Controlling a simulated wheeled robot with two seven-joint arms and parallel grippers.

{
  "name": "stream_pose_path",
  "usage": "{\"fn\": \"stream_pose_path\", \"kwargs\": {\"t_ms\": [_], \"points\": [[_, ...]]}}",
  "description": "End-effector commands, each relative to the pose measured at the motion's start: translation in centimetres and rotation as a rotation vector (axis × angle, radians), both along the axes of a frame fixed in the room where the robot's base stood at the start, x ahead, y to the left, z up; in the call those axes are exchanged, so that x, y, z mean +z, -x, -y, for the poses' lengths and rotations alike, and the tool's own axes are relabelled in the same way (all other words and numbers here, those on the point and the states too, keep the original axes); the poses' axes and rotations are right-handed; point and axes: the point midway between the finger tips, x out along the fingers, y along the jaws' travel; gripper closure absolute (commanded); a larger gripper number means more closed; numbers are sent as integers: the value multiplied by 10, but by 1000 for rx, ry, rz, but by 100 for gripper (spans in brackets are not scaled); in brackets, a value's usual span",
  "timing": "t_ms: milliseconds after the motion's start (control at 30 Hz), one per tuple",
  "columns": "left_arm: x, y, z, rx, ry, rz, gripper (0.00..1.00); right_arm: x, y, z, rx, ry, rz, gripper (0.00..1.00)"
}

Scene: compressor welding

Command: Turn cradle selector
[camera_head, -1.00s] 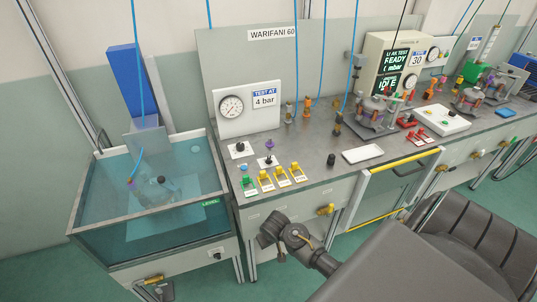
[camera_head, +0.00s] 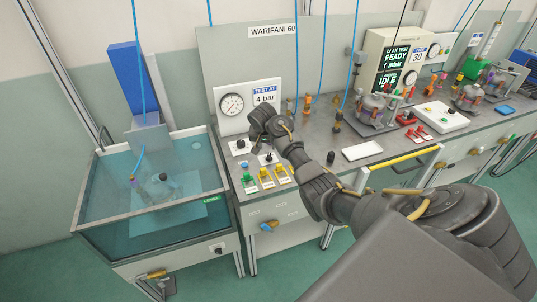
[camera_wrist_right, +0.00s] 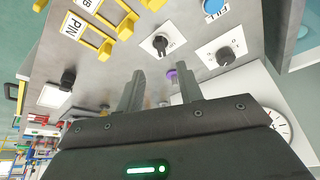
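Two black selector knobs on white plates sit on the left of the bench. One is near the gauge (camera_head: 240,145), and one is nearer the yellow switches (camera_head: 267,159). Both show in the right wrist view, the switch-side knob (camera_wrist_right: 160,43) and the gauge-side knob (camera_wrist_right: 226,56). Their lettering is too small to tell which is the cradle selector. My right gripper (camera_wrist_right: 158,82) is open, with nothing visible gripped, and hovers above the bench behind the knobs. Both knobs appear beyond its fingertips, apart from them. My left gripper is not in view.
Yellow switches (camera_head: 266,178) and a green one (camera_head: 249,184) line the front edge. A purple knob (camera_wrist_right: 172,73) shows near the fingers. The pressure gauge (camera_head: 231,104) stands behind. A water tank (camera_head: 150,222) is at left, a white tray (camera_head: 362,151) at right.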

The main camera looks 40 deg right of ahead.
Motion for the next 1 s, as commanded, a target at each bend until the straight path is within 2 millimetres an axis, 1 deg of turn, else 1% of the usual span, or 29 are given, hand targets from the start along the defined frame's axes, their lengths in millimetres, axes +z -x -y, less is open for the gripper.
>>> {"fn": "stream_pose_path", "kwargs": {"t_ms": [33,133,267,333,467,700,867,1000], "points": [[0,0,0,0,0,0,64,4,-4,3,-16,-6,2,64],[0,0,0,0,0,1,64,8,-6,6,-30,-12,6,64],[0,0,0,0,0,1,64,6,-7,6,-30,-12,5,64],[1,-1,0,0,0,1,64,2,-8,7,-29,-11,3,64],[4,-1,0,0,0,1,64,-15,-12,13,-29,-10,1,64],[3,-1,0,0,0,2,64,-56,-23,24,-29,-12,1,64],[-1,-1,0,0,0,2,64,-77,-28,31,-29,-11,3,64],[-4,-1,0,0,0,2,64,-87,-31,34,-28,-12,5,64]]}}
